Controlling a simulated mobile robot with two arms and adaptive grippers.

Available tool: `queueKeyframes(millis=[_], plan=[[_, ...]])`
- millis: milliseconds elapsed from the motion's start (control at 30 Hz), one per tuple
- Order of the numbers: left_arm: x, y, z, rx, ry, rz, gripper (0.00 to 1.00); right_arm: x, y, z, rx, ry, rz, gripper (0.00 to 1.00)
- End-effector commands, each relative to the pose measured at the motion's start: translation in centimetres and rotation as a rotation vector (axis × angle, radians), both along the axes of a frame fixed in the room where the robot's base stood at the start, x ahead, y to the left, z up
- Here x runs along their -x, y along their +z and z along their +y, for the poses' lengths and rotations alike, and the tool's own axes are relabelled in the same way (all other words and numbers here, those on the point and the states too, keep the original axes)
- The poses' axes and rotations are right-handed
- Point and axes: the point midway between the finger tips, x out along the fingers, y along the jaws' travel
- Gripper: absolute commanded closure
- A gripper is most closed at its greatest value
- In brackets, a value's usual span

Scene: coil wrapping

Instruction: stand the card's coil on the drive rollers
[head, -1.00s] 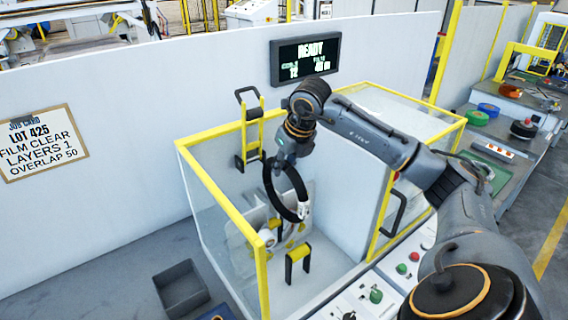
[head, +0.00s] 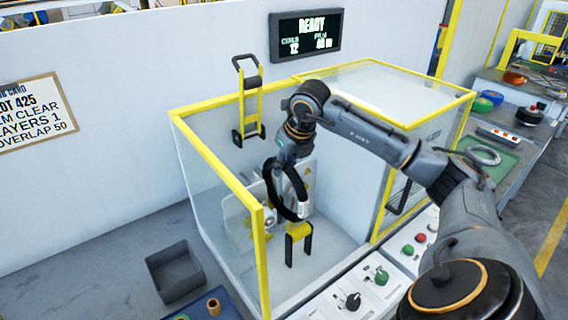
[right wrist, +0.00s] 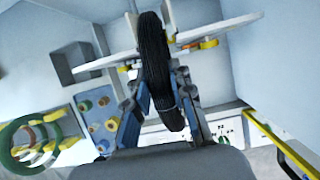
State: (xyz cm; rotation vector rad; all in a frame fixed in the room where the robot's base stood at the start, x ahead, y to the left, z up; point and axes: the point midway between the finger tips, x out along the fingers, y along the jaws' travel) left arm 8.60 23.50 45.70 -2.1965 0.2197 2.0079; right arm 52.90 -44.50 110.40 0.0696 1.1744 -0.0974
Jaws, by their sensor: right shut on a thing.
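My right gripper (head: 287,160) is shut on a black ring-shaped coil (head: 271,190), which hangs upright below it inside the clear enclosure. In the right wrist view the coil (right wrist: 155,65) stands edge-on between the two fingers (right wrist: 160,100). Behind it is a pale plate with small yellow parts (right wrist: 208,44), possibly rollers; the coil hides much of this. In the head view a yellow-and-black stand (head: 299,232) is just below the coil; I cannot tell whether they touch. The job card (head: 35,112) hangs on the wall, cut by the left edge. My left gripper is not in view.
The yellow-framed enclosure (head: 212,174) surrounds the coil with posts and clear panels. A control panel (head: 372,292) with knobs runs along its front. A dark bin (head: 175,272) stands to the left. A display (head: 305,36) reads READY. A side bench holds several coils (head: 484,154).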

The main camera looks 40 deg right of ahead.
Motion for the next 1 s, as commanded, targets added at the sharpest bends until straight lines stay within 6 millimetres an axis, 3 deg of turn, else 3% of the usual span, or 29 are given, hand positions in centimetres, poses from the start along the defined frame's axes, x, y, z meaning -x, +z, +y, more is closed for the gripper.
queueKeyframes(millis=[1000], plan=[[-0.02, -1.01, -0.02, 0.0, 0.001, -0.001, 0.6, -0.07, -0.99, -0.05, 0.0, -0.001, -0.006, 1.0]])
